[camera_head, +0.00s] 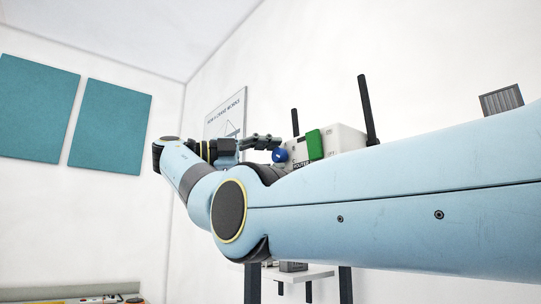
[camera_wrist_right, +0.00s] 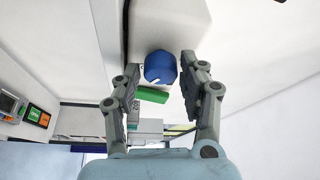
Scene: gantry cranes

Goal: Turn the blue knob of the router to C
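The router (camera_head: 340,138) is a white box with two black antennas and a green part (camera_head: 314,144) on its front. Its blue knob (camera_head: 279,155) is on the left of that front, and my right gripper (camera_head: 268,142) is right beside it. In the right wrist view the blue knob (camera_wrist_right: 160,68), with a white pointer mark, lies just beyond and between the fingertips of my right gripper (camera_wrist_right: 160,72). The fingers are apart and do not visibly touch the knob. The letters around the knob are not readable. My left gripper is not in view.
My right arm covers much of the head view and hides the lower part of the router. A small white shelf (camera_head: 300,274) on dark legs stands below. A poster (camera_head: 226,112) hangs on the wall behind my gripper. Teal panels (camera_head: 110,125) are on the left wall.

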